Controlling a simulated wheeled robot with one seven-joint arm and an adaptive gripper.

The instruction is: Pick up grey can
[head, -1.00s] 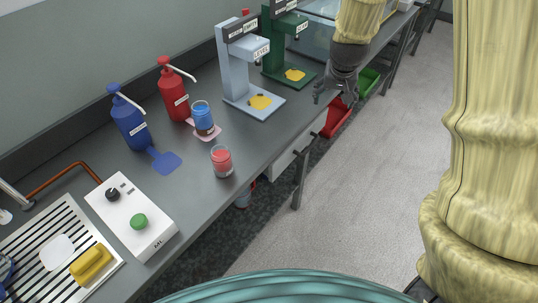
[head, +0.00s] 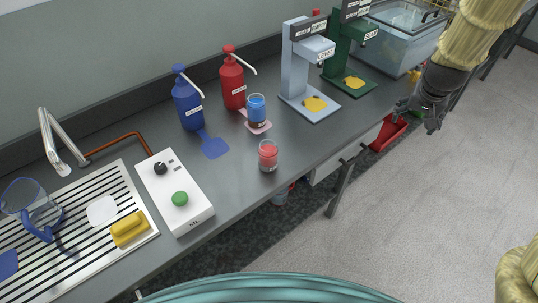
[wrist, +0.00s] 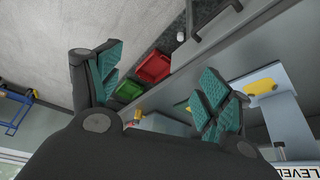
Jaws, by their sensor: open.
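I cannot make out a plainly grey can in either view. A small grey-blue round object (head: 280,198), perhaps a can, shows partly below the counter's front edge, with something red beside it. My gripper (head: 418,115) is open and empty, out past the front edge of the counter at the right of the head view. In the wrist view my gripper (wrist: 162,75) has its teal-padded fingers wide apart with nothing between them.
The counter (head: 235,180) holds a red-filled jar (head: 268,156), a blue-and-brown jar (head: 256,112), blue (head: 188,105) and red (head: 232,82) pump bottles, a white control box (head: 175,192) and two stands. A red bin (head: 388,132) is below. The aisle floor (head: 420,210) is clear.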

